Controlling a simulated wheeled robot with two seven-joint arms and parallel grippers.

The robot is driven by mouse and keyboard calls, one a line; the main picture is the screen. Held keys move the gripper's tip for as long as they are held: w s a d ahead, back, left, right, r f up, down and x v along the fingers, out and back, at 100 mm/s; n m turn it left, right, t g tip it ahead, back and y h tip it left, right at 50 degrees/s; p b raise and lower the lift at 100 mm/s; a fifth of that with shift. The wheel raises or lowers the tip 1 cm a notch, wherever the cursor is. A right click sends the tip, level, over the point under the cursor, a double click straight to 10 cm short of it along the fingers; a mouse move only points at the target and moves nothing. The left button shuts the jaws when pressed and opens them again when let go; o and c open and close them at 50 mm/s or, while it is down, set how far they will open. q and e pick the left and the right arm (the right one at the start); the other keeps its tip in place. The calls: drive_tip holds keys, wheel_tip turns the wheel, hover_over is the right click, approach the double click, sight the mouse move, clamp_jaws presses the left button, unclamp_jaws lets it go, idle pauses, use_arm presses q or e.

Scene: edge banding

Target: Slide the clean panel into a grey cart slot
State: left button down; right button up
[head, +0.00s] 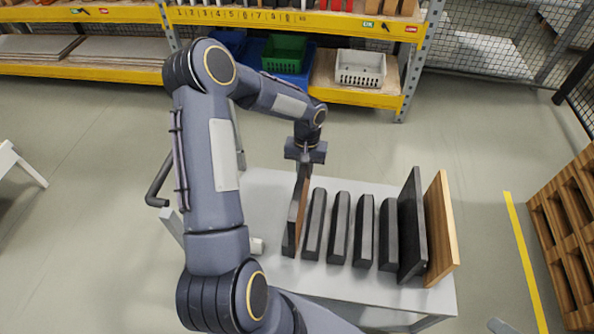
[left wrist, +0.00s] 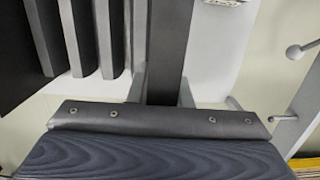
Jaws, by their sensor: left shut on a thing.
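My left gripper (head: 305,160) is over the far left part of the grey cart (head: 265,190), pointing down. It is shut on the upright panel (head: 303,205), whose brown face shows in the head view. In the left wrist view the panel (left wrist: 167,45) runs as a dark strip between the fingers. The panel stands at the left end of the row of dark dividers (head: 339,225), roughly parallel to them. I cannot tell whether its lower edge is down in a slot.
A tall dark panel (head: 411,225) and a wood-coloured panel (head: 440,230) stand at the row's right end. A small white object (head: 257,246) is left of the held panel. Shelving with a white basket (head: 360,70) stands behind; a wooden pallet (head: 570,235) is at right.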

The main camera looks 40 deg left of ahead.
use_arm(q)
drive_tip(key=shift+w+f+b, duration=0.1)
drive_tip(key=shift+f+b, duration=2.7)
drive_tip(key=shift+f, duration=2.55)
drive_tip(key=shift+f+b, duration=1.3)
drive_tip(key=shift+f, duration=0.2)
drive_tip(key=c, duration=1.3)
unclamp_jaws()
drive_tip(key=shift+o, duration=0.3)
drive_tip(key=shift+f, duration=0.1)
